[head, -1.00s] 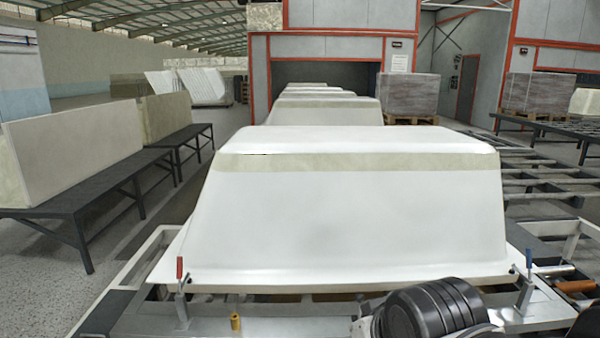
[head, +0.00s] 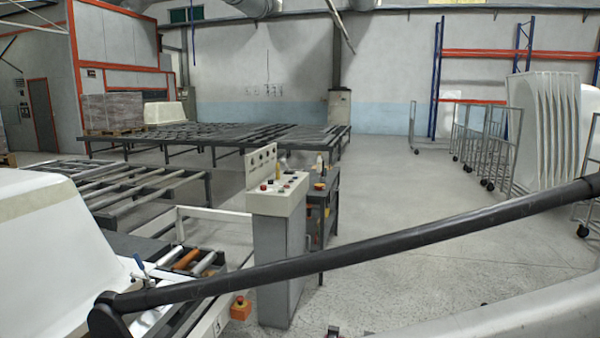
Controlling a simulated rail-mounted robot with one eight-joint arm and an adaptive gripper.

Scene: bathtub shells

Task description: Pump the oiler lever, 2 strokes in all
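I cannot make out an oiler or its lever in this view. A dark workbench (head: 326,205) stands behind a control pedestal, with a small orange item and other small things on top that are too small to tell apart. My gripper is not in view. A long dark link of my arm crosses the foreground from the lower left to the right edge and hides part of the floor.
The control pedestal (head: 281,250) has buttons on its panel. A white tub shell (head: 55,260) lies at the left, beside a roller conveyor (head: 135,187). A yellow box with a red button (head: 240,308) is low in front. Wheeled racks (head: 484,150) stand right. Open floor (head: 400,210) lies between.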

